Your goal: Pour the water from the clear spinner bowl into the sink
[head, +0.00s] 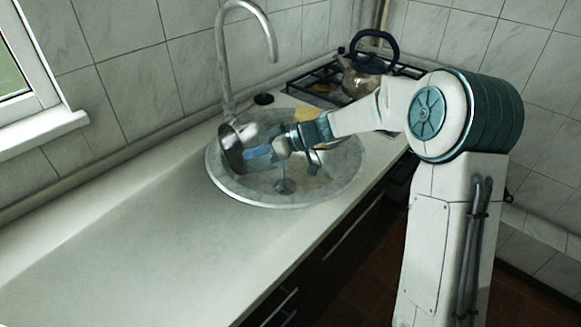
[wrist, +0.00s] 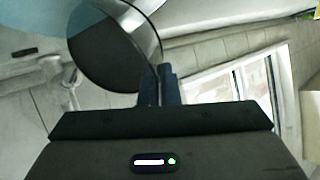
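The clear spinner bowl (head: 233,152) is tipped on its side above the left part of the round metal sink (head: 240,193), inside the rim's outline. Bluish water or tint shows at its lower side; I cannot tell how much water is in it. In the wrist view the bowl (wrist: 112,50) fills the upper left, with a dark round face, a shiny clear wall and a bluish patch. My gripper (head: 287,143) reaches in from the right. Its fingers (wrist: 158,84) are close together on the bowl's edge. The contact is partly hidden in the head view.
A tall curved faucet (head: 226,60) rises behind the bowl. A yellow object (head: 307,114) lies at the sink's far edge, near a black disc (head: 263,98). The counter (head: 130,235) at left is bare.

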